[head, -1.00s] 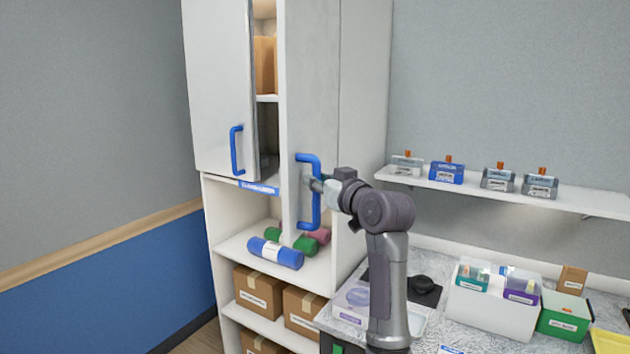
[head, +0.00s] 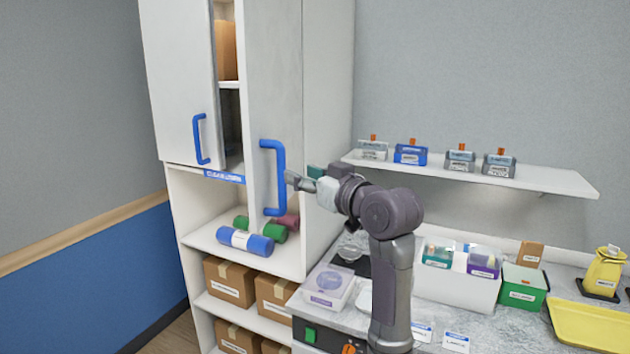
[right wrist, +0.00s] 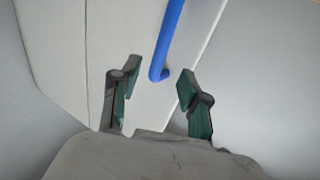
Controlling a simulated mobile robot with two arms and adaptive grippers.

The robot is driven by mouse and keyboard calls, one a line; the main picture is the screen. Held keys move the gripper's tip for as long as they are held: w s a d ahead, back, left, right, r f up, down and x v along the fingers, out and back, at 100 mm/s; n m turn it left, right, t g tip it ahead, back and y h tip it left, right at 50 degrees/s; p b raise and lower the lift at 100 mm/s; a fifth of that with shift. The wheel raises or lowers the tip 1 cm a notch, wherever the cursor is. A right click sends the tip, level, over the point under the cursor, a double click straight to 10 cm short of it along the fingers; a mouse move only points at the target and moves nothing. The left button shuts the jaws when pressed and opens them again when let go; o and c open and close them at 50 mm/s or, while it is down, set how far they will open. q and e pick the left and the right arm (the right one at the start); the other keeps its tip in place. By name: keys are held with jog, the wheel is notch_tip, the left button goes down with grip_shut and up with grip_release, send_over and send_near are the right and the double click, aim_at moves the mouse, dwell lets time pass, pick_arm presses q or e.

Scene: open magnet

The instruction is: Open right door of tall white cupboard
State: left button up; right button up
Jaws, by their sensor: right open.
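The tall white cupboard (head: 328,110) stands at the left of the head view. Its right door (head: 272,95) is partly open, swung outward, with a gap beside the left door (head: 178,70). The right door's blue handle (head: 280,178) also shows in the right wrist view (right wrist: 168,40). My right gripper (head: 296,178) is open just to the right of this handle. In the right wrist view its fingertips (right wrist: 158,80) are spread, with the lower end of the handle between and beyond them; they look clear of it. My left gripper is not in view.
The left door has its own blue handle (head: 200,138). Blue (head: 245,241) and green rolls lie on the open shelf, with cardboard boxes (head: 229,280) below. A wall shelf (head: 480,175) and a counter with a white bin (head: 455,290) lie to the right.

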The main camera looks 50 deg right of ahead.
jog(key=shift+s+a, duration=0.15)
jog(key=shift+s, duration=0.75)
jog(key=shift+s+a, duration=0.1)
jog(key=shift+s, duration=0.75)
